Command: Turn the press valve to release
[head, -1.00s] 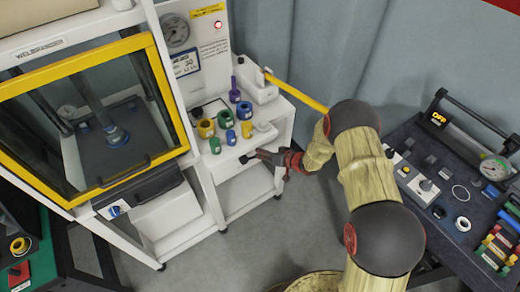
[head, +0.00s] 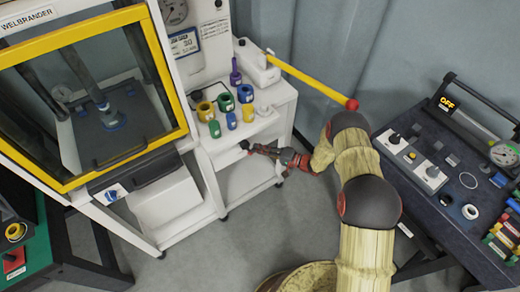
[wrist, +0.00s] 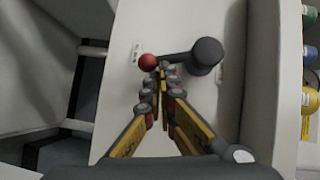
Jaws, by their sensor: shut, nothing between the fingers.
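The press valve has a dark round hub (wrist: 208,52) and a short dark lever with a red ball (wrist: 147,62) on its end, mounted on a white panel. In the wrist view the lever lies roughly crosswise, with the ball left of the hub. My gripper (wrist: 161,69) is shut and empty. Its fingertips overlap the lever just right of the ball; I cannot tell whether they touch it. In the head view my gripper (head: 251,148) is at the front of the white cart, close to a small dark knob (head: 243,144), likely the hub. The ball is not clear there.
The yellow-framed press cabinet (head: 177,75) stands at left. Several coloured rings and plugs, including a green ring (head: 225,102), sit on the white cart (head: 285,92) above. A yellow pump handle (head: 310,82) projects right. A dark workbench (head: 450,215) stands at right.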

